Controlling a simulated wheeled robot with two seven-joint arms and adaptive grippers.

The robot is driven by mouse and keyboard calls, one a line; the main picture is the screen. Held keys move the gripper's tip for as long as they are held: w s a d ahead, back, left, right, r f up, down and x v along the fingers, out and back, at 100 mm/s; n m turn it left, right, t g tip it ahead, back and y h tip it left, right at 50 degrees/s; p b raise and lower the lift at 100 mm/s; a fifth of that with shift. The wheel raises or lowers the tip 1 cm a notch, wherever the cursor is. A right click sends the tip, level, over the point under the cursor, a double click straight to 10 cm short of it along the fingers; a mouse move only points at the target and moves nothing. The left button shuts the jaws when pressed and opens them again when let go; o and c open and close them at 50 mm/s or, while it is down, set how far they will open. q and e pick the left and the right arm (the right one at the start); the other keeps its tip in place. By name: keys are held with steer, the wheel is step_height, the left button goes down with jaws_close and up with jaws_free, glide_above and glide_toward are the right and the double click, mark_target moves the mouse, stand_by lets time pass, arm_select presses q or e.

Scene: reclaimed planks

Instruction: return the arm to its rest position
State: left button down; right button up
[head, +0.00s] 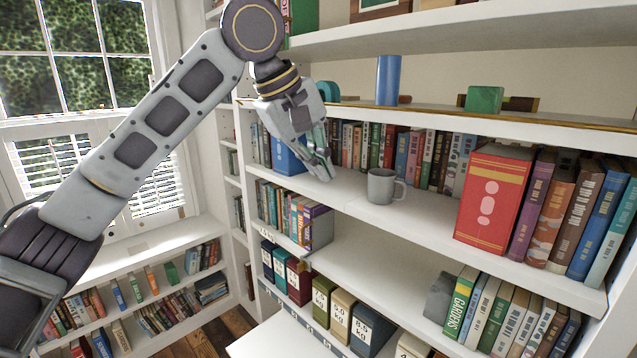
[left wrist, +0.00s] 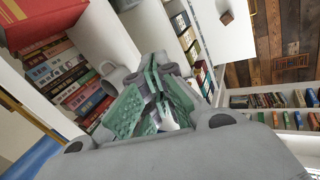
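My left gripper (head: 324,165) reaches in from the left, in front of the middle shelf of the bookcase. Its fingers look closed together, with nothing visible held between them. In the left wrist view the green finger pads (left wrist: 155,95) are close together. A grey mug (head: 383,186) stands upright on the shelf, just right of the fingertips and apart from them in the head view. The mug (left wrist: 113,76) is partly hidden behind the fingers in the left wrist view. My right gripper is not in view.
A blue box (head: 287,155) stands behind my gripper on the same shelf (head: 345,195). A large red book (head: 493,198) is to the right. Above are a blue cylinder (head: 388,80) and a green block (head: 484,100). The shelf boards are close above and below the gripper.

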arm_select(q)
step_height(320, 180, down, 34)
steer(key=a+m+h, duration=0.1)
steer(key=m+h, duration=0.1)
steer(key=m, duration=0.4)
steer(key=s+a+f+m+y, duration=0.3)
steer(key=s+a+f+y, duration=0.3)
steer(key=s+a+f, duration=1.5)
step_height(320, 180, down, 35)
steer(key=s+g, duration=0.2)
steer(key=s+a+f, duration=0.2)
steer(key=s+f, duration=0.7)
steer(key=s, duration=0.2)
steer(key=s+a+f, duration=0.2)
steer(key=s+f, duration=0.7)
steer(key=s, duration=0.2)
steer(key=shift+a+f+g, duration=0.2)
steer(key=shift+g, duration=0.2)
